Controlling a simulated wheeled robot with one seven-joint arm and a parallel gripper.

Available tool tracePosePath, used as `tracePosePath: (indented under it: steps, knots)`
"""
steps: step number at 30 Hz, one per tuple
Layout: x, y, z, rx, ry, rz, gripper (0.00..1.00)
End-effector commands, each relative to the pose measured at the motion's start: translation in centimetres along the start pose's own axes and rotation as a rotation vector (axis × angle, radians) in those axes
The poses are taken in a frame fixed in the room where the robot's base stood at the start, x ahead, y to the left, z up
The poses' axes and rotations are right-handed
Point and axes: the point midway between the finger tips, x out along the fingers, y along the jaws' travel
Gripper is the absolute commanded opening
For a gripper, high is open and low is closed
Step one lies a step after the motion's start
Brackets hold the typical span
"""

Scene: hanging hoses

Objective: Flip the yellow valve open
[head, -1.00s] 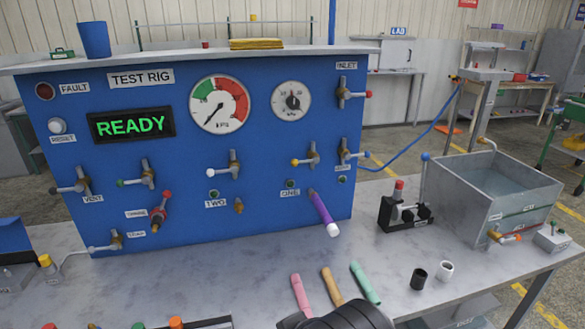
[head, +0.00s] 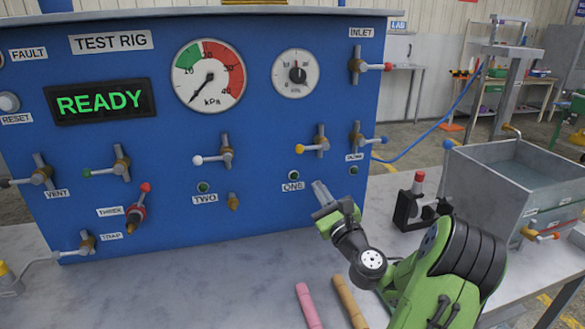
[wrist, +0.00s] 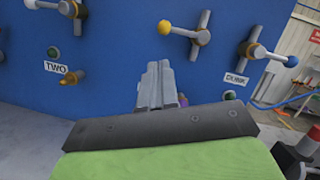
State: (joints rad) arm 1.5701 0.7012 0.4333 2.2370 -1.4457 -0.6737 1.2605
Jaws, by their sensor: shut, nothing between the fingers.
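The yellow valve (head: 318,144) is on the blue panel above the ONE label. Its brass body sits on a short upright grey pipe, and its lever points left, across the pipe, ending in a yellow ball. In the wrist view the yellow valve (wrist: 180,31) is up and to the right of the fingertips. My gripper (head: 319,187) is shut and empty, below the valve and apart from it, near the ONE label. It also shows in the wrist view (wrist: 156,68). A purple bit of hose (wrist: 182,100) shows behind the fingers; the rest is hidden.
A white-tipped valve (head: 215,156) is to the left and a blue-tipped valve (head: 364,139) close on the right. A pink hose (head: 308,305) and a tan hose (head: 349,302) lie on the bench. A metal tank (head: 475,190) stands at right.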

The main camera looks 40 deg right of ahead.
Motion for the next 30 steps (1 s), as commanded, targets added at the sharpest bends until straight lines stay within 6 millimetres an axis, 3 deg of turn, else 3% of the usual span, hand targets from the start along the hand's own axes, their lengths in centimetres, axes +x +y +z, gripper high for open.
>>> tracePosePath:
  steps: [3, 13, 24, 30]
  knots:
    - [-0.3, -1.0, -0.3, 0.029, 0.000, -0.032, 0.00]
    - [0.5, -0.8, -0.1, 0.025, 0.000, -0.025, 0.00]
    - [7.8, -1.0, 0.1, 0.022, -0.002, -0.024, 0.00]
    - [9.7, -1.0, -0.1, 0.023, 0.000, -0.025, 0.00]
